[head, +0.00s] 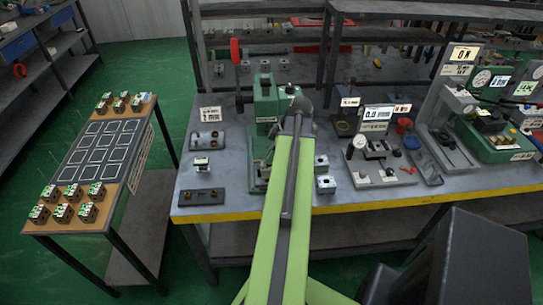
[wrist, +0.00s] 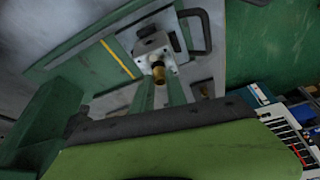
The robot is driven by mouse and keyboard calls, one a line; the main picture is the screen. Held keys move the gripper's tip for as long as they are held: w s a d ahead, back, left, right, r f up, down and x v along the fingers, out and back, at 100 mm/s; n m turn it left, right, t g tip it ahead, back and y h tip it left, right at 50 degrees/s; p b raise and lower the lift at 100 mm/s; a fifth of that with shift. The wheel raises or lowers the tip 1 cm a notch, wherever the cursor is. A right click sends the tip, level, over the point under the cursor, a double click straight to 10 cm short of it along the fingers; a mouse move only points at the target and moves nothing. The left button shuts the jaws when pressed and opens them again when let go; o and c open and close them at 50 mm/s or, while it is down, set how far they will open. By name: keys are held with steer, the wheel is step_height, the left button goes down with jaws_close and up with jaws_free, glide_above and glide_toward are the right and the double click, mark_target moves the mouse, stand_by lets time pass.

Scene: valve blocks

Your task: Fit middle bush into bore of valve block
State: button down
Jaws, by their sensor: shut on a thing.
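A brass bush (wrist: 160,74) shows in the wrist view, with its end close to a light grey valve block (wrist: 150,44) on a grey plate. My gripper (wrist: 159,82) is shut on the bush. The bush lines up roughly with a dark round opening on the block's face. I cannot tell whether its end is inside the bore or just in front of it. In the head view my lime arm reaches over the bench beside a green press (head: 264,112), and the arm hides the bush and my fingertips.
Small grey blocks (head: 326,184) stand right of my arm on the workbench (head: 236,190). A dark plate (head: 202,197) and a tray (head: 206,141) lie left of the press. Gauges and a display (head: 377,114) stand to the right. A side table (head: 73,229) carries several blocks.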

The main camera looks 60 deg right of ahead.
steer(key=shift+f+b, duration=0.65)
stand_by(0.8)
steer(key=c, duration=1.3)
jaws_free()
steer(key=shift+o, duration=0.2)
steer(key=p+v, duration=1.6)
steer(key=v, duration=0.1)
steer(key=shift+r, duration=0.2)
